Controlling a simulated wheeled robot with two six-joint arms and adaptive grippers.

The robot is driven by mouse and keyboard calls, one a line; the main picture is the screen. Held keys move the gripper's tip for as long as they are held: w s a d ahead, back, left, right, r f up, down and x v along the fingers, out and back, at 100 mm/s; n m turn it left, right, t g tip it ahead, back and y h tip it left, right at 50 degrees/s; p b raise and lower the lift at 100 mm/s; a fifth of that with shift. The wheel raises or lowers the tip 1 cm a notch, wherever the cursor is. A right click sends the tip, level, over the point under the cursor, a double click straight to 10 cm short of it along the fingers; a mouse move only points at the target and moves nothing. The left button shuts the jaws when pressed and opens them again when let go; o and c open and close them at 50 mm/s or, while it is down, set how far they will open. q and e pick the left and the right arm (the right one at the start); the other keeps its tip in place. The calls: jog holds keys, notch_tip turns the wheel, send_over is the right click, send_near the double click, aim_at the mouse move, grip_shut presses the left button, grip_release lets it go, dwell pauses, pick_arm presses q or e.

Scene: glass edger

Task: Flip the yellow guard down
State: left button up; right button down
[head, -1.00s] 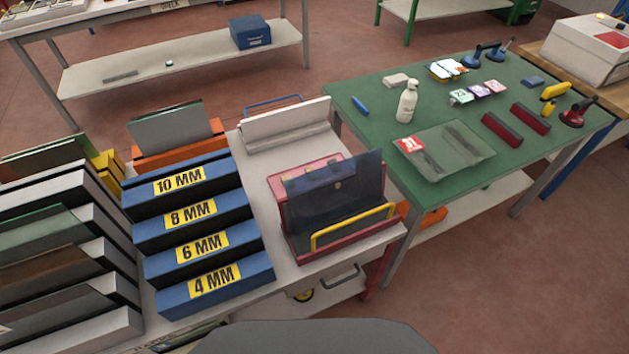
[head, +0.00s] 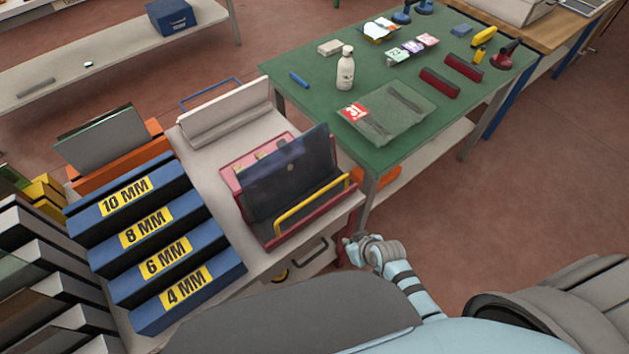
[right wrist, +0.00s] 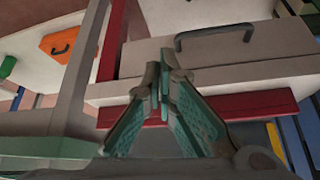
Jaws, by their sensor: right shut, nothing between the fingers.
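The yellow guard (head: 312,205) is a bent tube along the front of the red-framed edger (head: 230,172) in the head view. It stands up from the front edge, before a dark upright glass panel (head: 292,172). My right gripper (head: 349,241) is below and to the right of the guard, near the bench's front corner, and touches nothing that I can see. In the right wrist view its fingers (right wrist: 159,80) are together and empty, and the guard cannot be made out there. My left gripper is out of view.
Blue racks (head: 165,245) with thickness labels stand left of the edger. A green table (head: 300,110) with a white bottle (head: 345,68) is behind to the right. In the right wrist view, a drawer with a dark handle (right wrist: 215,36) and a red rail (right wrist: 240,107) lie ahead.

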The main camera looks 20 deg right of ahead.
jog(key=w+a+r+n+t, duration=0.1)
jog(key=w+r, duration=0.2)
jog(key=r, duration=0.3)
jog(key=w+a+r+n+t+y, duration=0.1)
jog(key=w+a+r, duration=0.1)
jog(key=w+r, duration=0.2)
jog(key=w+a+r+t+y+p, duration=0.1)
jog(key=w+a+r, duration=0.1)
jog(key=r, duration=0.8)
jog(key=shift+w+n, duration=0.4)
jog(key=shift+w, duration=0.45)
jog(key=shift+a, duration=0.1)
jog(key=b+x, duration=0.3)
jog(key=x, duration=0.7)
jog(key=s+p, duration=0.1)
jog(key=s, duration=0.1)
jog(key=s+d, duration=0.1)
jog(key=shift+s+d+f+p, duration=0.15)
jog(key=shift+s+f+p, duration=0.1)
jog(key=shift+s+p, duration=0.15)
jog(key=shift+w+f, duration=0.1)
